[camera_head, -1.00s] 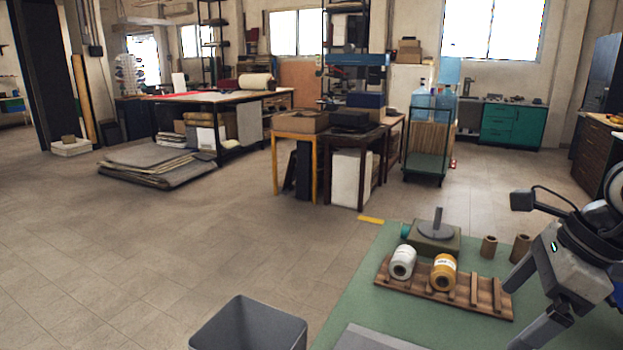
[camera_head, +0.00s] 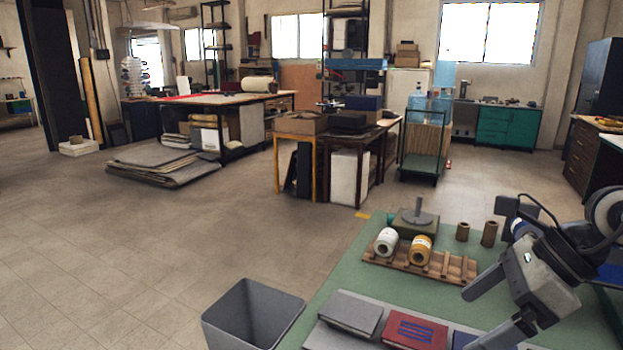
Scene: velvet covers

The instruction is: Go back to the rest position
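My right gripper (camera_head: 474,318) is at the lower right of the head view, over the right part of the green worktable (camera_head: 333,271). Its two fingers are spread apart, with nothing seen between them. The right arm comes in from the right edge. My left gripper is not in view. On the table, a wooden rack (camera_head: 455,268) holds a white spool (camera_head: 386,242) and a yellow spool (camera_head: 421,249). A grey board (camera_head: 318,333) at the front carries a grey cover (camera_head: 350,312), a red cover with blue stripes (camera_head: 414,330) and a partly hidden dark blue one.
A grey bin (camera_head: 252,318) stands left of the table. Behind the rack are a green block with a grey post (camera_head: 418,222) and two brown tubes (camera_head: 489,234). Open floor (camera_head: 150,260) lies to the left. Desks and shelves stand at the back.

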